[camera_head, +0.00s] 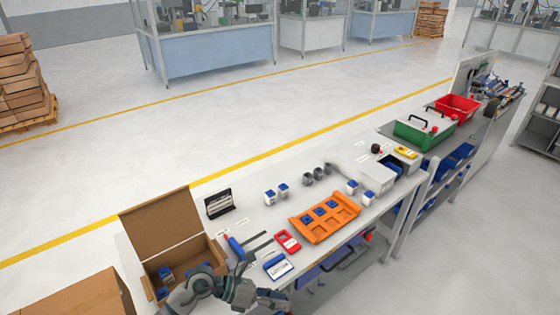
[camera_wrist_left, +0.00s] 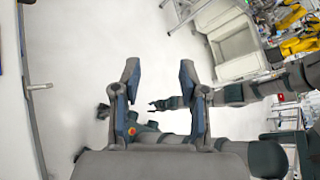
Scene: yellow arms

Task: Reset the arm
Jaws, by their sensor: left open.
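My left arm comes in at the bottom of the head view, in front of the cardboard box and the near end of the bench. My left gripper (camera_head: 278,299) is at the lower edge there, and its fingers are small and hard to make out. In the left wrist view my left gripper (camera_wrist_left: 160,78) is open, with two blue-grey fingers well apart and nothing between them. Beyond them, over pale floor, a small dark gripper (camera_wrist_left: 165,103) on another arm of mine shows; its jaw state is unclear.
An open cardboard box (camera_head: 178,250) holds blue items at the near bench end. An orange tray (camera_head: 325,232), a red device (camera_head: 287,241) and a blue-and-white box (camera_head: 278,266) lie on the bench (camera_head: 260,228). Green (camera_head: 425,133) and red (camera_head: 457,107) crates stand farther off.

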